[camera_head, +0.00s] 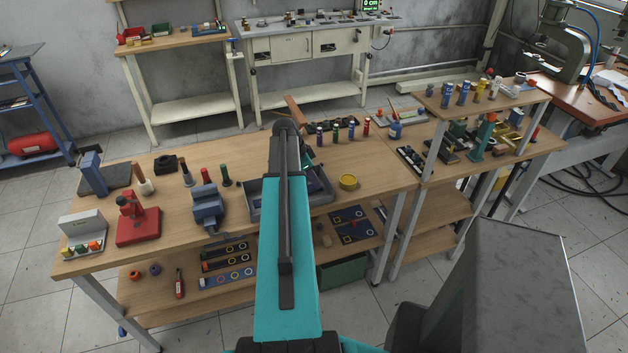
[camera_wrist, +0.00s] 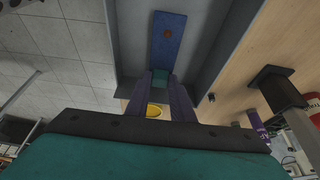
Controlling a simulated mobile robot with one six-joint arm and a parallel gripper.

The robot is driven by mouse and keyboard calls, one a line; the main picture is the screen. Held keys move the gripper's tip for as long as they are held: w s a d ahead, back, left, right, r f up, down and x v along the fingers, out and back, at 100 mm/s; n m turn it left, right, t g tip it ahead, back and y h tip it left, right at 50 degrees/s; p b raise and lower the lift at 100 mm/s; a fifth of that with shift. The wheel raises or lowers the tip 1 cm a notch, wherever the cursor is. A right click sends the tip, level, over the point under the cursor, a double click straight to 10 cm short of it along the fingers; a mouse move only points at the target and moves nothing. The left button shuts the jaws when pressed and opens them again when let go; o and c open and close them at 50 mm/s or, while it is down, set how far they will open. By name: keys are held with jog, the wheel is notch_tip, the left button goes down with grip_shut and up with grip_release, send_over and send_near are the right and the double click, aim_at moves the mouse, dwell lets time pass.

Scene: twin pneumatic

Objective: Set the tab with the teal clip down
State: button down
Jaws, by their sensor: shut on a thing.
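In the wrist view my gripper (camera_wrist: 161,84) is shut on the teal clip (camera_wrist: 160,77), with one dark finger on each side of it. The blue tab (camera_wrist: 168,48) runs from the clip away from my fingers and has a small brown-orange spot. The tab is over the inside of a grey tray (camera_wrist: 130,35), between its walls. I cannot tell whether it touches the tray floor.
A yellow tin (camera_head: 348,182) stands right of the tray. A blue vise (camera_head: 207,208) stands close on its left, beside a red press (camera_head: 137,222). Several small bottles (camera_head: 336,134) stand behind and to the right. The bench top (camera_head: 375,172) right of the tin is clear.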

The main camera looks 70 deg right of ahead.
jog(key=shift+f, duration=0.5)
jog(key=shift+f, duration=0.15)
jog(key=c, duration=1.5)
grip_release()
jog(key=shift+c, duration=0.2)
jog(key=shift+r, duration=0.25)
jog(key=b+v, duration=0.3)
jog(key=v, duration=0.8)
jog(key=shift+w+r, duration=0.2)
jog(key=shift+r, duration=0.15)
jog(key=shift+a, duration=0.15)
